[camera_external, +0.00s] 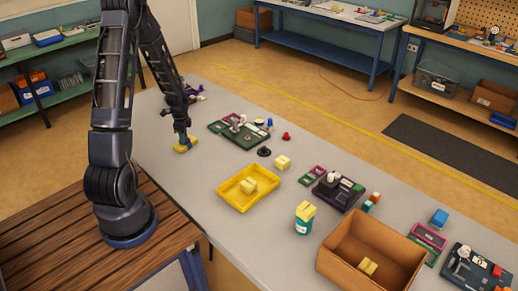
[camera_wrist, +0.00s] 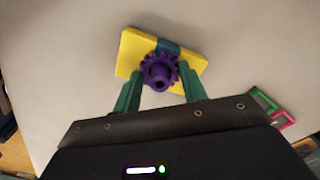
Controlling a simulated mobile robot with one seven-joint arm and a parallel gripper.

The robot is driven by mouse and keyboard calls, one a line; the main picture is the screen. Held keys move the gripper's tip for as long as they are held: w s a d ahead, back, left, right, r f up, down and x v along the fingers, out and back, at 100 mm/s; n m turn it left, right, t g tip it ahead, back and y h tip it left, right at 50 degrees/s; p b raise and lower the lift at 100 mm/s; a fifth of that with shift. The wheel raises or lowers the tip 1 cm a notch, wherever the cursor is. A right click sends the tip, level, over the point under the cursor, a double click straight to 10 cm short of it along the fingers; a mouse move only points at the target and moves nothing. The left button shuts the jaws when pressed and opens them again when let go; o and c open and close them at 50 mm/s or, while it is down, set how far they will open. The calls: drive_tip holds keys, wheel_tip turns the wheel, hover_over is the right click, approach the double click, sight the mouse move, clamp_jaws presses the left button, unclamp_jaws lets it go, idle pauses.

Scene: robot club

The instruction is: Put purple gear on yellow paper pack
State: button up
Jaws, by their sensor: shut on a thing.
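The purple gear (camera_wrist: 159,70) is between the green fingertips of my gripper (camera_wrist: 161,73) in the wrist view, and the gripper is shut on it. The gear lies over the middle of the yellow paper pack (camera_wrist: 131,53), which has a dark blue-green band. In the external view my gripper (camera_external: 183,135) is down at the yellow paper pack (camera_external: 185,147) near the table's left edge. The gear is hard to make out there. I cannot tell whether the gear touches the pack or is just above it.
A yellow tray (camera_external: 232,202) holding a yellow block stands to the right. A dark green board (camera_external: 241,138) with parts lies beyond the pack. A cardboard box (camera_external: 342,270), several yellow packs and small parts are further right. The table around the pack is clear.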

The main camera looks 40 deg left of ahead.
drive_tip(key=o, duration=0.9)
drive_tip(key=shift+o, duration=0.2)
wheel_tip(320, 180, up, 12)
drive_tip(key=shift+r, duration=0.2)
drive_tip(key=s+d+r+n+t+y, duration=0.1)
drive_tip(key=s+d+r+n, duration=0.1)
drive_tip(key=d+r, duration=0.6)
drive_tip(key=s+d+r+n+t, duration=0.1)
drive_tip(key=s+d+r+n, duration=0.1)
drive_tip(key=d+r, duration=0.65)
drive_tip(key=s+d+r+n+t, duration=0.1)
drive_tip(key=s+d+r+n, duration=0.1)
drive_tip(key=s+d+r, duration=0.2)
drive_tip(key=s+d+r+n+t+h, duration=0.1)
drive_tip(key=s+d+r+n, duration=0.2)
drive_tip(key=s+d, duration=0.6)
drive_tip(key=shift+s+d+r+t, duration=0.25)
drive_tip(key=shift+s+r+t, duration=0.05)
drive_tip(key=shift+s+r, duration=1)
